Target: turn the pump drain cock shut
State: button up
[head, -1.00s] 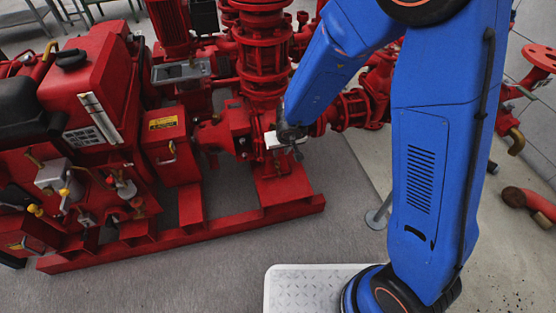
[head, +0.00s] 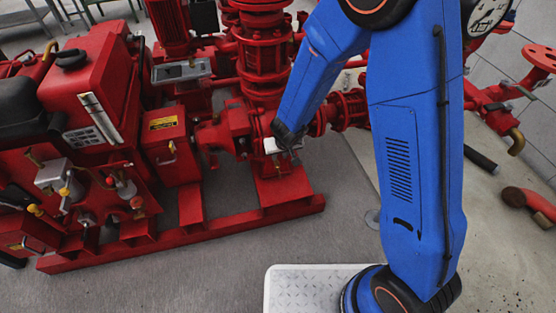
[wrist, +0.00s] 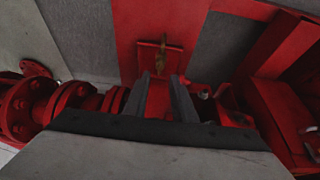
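The drain cock (wrist: 161,55) is a small brass-coloured fitting at the upper middle of the wrist view, in front of a red plate on the pump base. I cannot make out its handle position. My gripper (wrist: 160,92) reaches up from the bottom of the wrist view with its two dark fingers apart and only red metal seen between them. The cock lies beyond the fingertips, roughly in line with the gap, apart from them.
Red flanged pipework (wrist: 40,108) lies at the left of the wrist view. The red engine unit (head: 90,90) stands left of the pump in the head view. The red base frame (head: 180,236) runs along the front, with clear grey floor before it.

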aim_at(277, 161)
jog(key=shift+x, duration=3.2)
grip_shut()
